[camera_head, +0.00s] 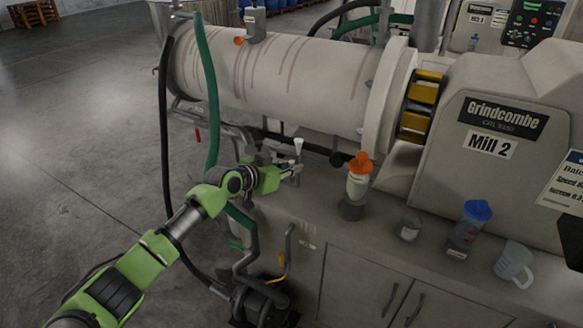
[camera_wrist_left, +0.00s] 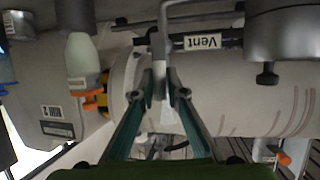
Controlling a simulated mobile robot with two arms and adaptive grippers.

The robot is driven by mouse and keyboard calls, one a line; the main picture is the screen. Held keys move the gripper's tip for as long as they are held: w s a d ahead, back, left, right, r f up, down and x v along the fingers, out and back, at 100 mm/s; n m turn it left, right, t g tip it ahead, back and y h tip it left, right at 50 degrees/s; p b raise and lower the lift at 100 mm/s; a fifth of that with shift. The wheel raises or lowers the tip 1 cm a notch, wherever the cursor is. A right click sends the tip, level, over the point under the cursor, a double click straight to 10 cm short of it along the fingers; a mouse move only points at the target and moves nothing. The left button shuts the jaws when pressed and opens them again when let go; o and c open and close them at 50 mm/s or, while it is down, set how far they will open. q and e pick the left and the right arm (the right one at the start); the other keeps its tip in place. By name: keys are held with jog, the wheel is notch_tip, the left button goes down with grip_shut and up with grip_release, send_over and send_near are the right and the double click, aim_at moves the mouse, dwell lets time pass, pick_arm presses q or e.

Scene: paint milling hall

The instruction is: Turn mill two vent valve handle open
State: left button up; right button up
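Mill 2 (camera_head: 487,143) carries a long pale horizontal drum (camera_head: 285,75). A label reading "Vent" (camera_wrist_left: 203,42) shows upside down in the left wrist view, beside a bent grey metal handle (camera_wrist_left: 157,45). My left gripper (camera_head: 292,172) is at the pipework just below the drum, in front of the bench. In the left wrist view my left gripper's fingertips (camera_wrist_left: 162,85) stand close on either side of the grey handle's end. Whether they press on it cannot be made out. In the head view the gripper partly hides the handle. My right gripper is not in view.
A pump (camera_head: 260,300) and hoses are below. Open floor (camera_head: 80,130) lies left.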

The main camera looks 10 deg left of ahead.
pick_arm(q)
jog(key=shift+o, duration=1)
jog(key=v, duration=1.2)
